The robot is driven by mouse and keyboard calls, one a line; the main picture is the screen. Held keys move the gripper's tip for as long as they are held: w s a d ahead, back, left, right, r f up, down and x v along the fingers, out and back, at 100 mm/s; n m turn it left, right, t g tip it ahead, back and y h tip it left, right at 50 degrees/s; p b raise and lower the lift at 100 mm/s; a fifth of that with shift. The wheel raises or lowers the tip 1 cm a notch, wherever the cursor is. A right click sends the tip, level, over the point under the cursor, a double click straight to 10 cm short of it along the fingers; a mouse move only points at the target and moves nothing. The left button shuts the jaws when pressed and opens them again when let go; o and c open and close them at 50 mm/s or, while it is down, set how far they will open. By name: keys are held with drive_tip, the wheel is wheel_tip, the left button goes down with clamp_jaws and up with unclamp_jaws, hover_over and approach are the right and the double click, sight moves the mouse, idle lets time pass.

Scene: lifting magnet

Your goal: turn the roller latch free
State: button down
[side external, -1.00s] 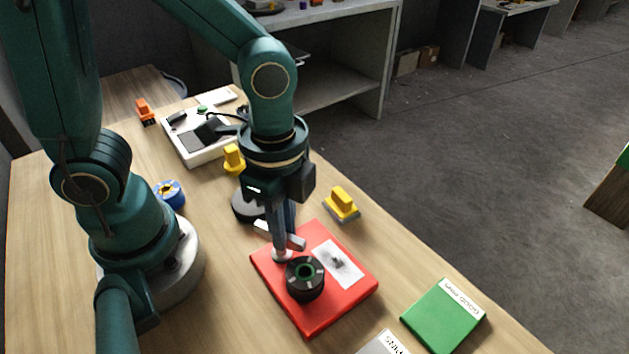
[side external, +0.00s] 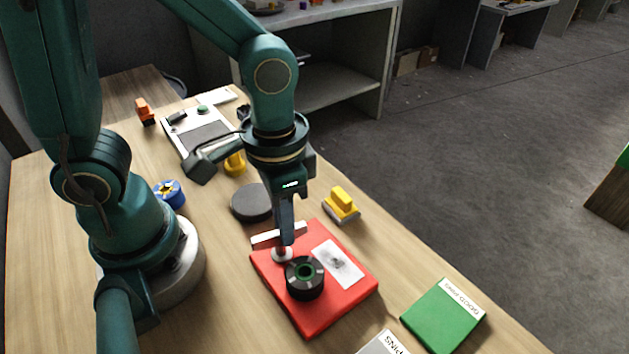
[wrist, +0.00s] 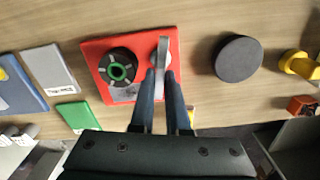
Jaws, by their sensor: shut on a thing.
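The red plate (side external: 323,313) lies on the wooden table. Near its back left corner stands the roller latch (side external: 264,240), a pale grey bar on a round white base. My gripper (side external: 287,238) points down at it from above, shut on the bar. In the wrist view, my gripper (wrist: 160,73) has its two dark fingers on either side of the grey latch bar (wrist: 164,52); the fingers hide part of it. A black roller with a green ring (side external: 304,278) sits on the plate beside the latch. It also shows in the wrist view (wrist: 117,67).
A dark grey disc (side external: 251,203) lies behind the plate. A yellow-topped block (side external: 342,204) is at the table's right edge. A green plate (side external: 444,318) is in front right. A blue ring (side external: 169,194) and a white device (side external: 186,127) are further back left.

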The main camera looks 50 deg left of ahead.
drive_tip(key=shift+w+n, duration=0.1)
drive_tip(key=shift+n, duration=0.8)
drive_tip(key=c, duration=0.9)
unclamp_jaws()
drive_tip(key=shift+r, duration=0.15)
drive_tip(key=shift+r, duration=2.45)
drive_tip(key=shift+a, duration=0.1)
